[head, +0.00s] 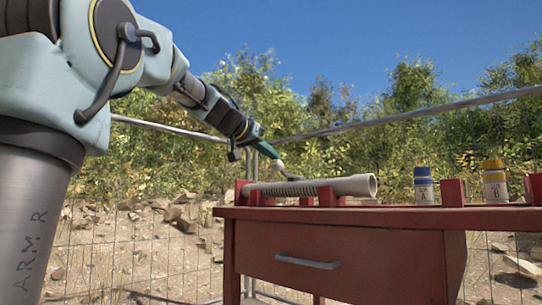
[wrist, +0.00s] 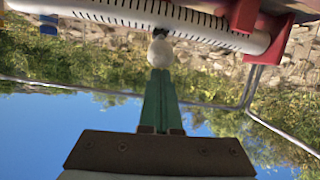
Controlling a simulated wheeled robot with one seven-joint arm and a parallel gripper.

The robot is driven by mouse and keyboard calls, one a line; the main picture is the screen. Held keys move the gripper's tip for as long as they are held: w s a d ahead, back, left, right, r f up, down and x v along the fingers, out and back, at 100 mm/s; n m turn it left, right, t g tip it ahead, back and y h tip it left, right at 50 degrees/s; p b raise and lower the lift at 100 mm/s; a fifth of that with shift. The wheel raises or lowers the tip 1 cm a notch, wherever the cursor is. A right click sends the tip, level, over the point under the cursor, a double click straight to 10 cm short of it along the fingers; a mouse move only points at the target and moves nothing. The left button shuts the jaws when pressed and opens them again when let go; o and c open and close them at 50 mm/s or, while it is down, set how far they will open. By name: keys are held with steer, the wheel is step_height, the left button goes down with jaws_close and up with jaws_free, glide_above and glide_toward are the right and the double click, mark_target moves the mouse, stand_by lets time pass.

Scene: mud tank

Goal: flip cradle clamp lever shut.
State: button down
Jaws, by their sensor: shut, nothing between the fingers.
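The clamp lever shows as a dark arm (head: 292,177) with a pale ball knob (head: 278,165), slanting up to the left above the pipe. The grey slotted pipe (head: 350,185) lies in red cradle blocks (head: 327,196) on the red bench. My gripper (head: 270,153) comes down from the upper left, its green fingers just above the knob. In the wrist view my gripper (wrist: 159,72) is shut and empty, its tips at the pale knob (wrist: 161,52). I cannot tell whether they touch. The lever's pivot is mostly hidden.
A blue-capped bottle (head: 423,185) and a yellow-capped bottle (head: 494,181) stand on the bench (head: 400,217) at right. The bench front has a drawer with a grey handle (head: 307,261). A wire fence and rail run behind.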

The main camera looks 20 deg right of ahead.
steer(key=shift+w+a+f, duration=0.1)
steer(key=shift+f, duration=0.6)
steer(key=shift+w+a+f, duration=0.1)
steer(key=shift+f, duration=0.6)
steer(key=d+r+p+v, duration=0.1)
steer(key=r+v, duration=0.1)
steer(key=v, duration=0.9)
steer(key=shift+s+a+r+p, duration=0.2)
steer(key=shift+a+r+p, duration=0.05)
steer(key=shift+r+p, duration=0.15)
steer(key=shift+f, duration=0.1)
steer(key=w+a+f+n+g+y+p, duration=0.1)
steer(key=a+f+n+y+p, duration=0.3)
steer(key=f, duration=0.8)
steer(key=w+a+f+n+g+y+p, duration=0.1)
steer(key=a+f+n+y, duration=0.15)
steer(key=a+f, duration=0.65)
steer(key=s+a+f+n+g+y+p, duration=0.1)
steer(key=s+a+f+g+y+p, duration=0.15)
steer(key=s+a+f, duration=0.45)
steer(key=s+a+f+n+g+y+p, duration=0.2)
steer(key=s+a+f+y+p, duration=0.15)
steer(key=s+f, duration=0.75)
step_height(320, 180, up, 34)
steer(key=w+p, duration=0.2)
steer(key=p, duration=3.5)
steer(key=shift+w+d+r, duration=0.2)
steer(key=shift+w+d, duration=0.2)
steer(key=shift+d, duration=0.05)
